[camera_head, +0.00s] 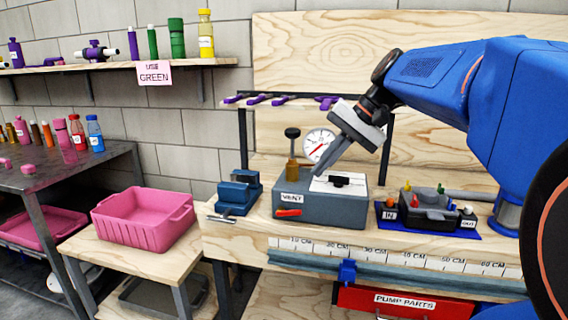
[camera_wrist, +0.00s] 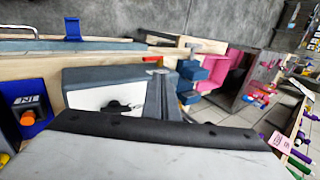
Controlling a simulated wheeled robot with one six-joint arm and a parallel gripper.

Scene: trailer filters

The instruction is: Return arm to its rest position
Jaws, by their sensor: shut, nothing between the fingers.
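My blue arm (camera_head: 430,80) reaches in from the right in the head view. It extends over the workbench. My gripper (camera_head: 322,172) points down and to the left, above the grey vent box (camera_head: 318,210). The fingers are together with nothing between them. In the wrist view my gripper (camera_wrist: 160,90) also shows its fingers close together, over the box (camera_wrist: 90,77). I cannot tell for sure whether the fingertips touch the box, but they look apart from it.
A pressure gauge (camera_head: 318,145) and a brass valve (camera_head: 292,172) stand close beside the gripper. A blue vise (camera_head: 239,192) is to the left, a pump on a blue mat (camera_head: 430,222) to the right. A pink crate (camera_head: 143,222) sits on a lower table. A shelf (camera_head: 120,66) hangs upper left.

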